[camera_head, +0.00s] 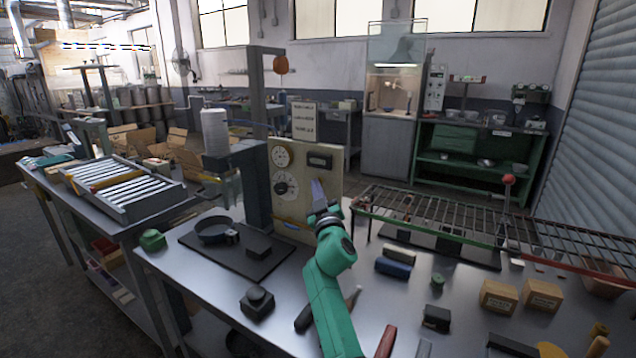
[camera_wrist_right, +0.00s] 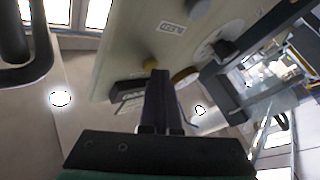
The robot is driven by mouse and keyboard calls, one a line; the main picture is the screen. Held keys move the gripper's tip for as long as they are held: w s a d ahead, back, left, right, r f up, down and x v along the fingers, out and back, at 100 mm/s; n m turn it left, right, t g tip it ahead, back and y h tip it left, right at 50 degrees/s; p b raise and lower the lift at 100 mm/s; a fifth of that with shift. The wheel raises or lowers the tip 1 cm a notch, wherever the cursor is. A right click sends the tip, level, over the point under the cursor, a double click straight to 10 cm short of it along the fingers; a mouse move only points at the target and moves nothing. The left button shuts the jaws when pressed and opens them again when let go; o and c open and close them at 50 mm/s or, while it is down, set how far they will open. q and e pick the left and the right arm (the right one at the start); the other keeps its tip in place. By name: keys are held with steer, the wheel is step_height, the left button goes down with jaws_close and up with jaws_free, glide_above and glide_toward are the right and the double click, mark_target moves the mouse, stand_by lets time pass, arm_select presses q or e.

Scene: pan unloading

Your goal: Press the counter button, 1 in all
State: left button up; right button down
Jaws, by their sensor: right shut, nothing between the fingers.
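A beige upright panel (camera_head: 328,175) stands on the workbench and carries two round dials and a black counter box (camera_head: 320,160). My left gripper is not in view.
A dark post (camera_head: 255,185) stands left of the panel. A pan (camera_head: 213,229) sits on a dark plate at left. A wire rack (camera_head: 440,217) extends to the right. A black button-like box (camera_head: 257,303) stands at the front.

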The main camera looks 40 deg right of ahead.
steer(key=shift+s+a, duration=0.3)
steer(key=shift+a, duration=0.55)
steer(key=a, duration=0.2)
steer(key=s+a, duration=0.1)
steer(key=a, duration=0.1)
steer(key=shift+s+a, duration=0.2)
steer(key=shift+a, duration=0.2)
stand_by(0.6)
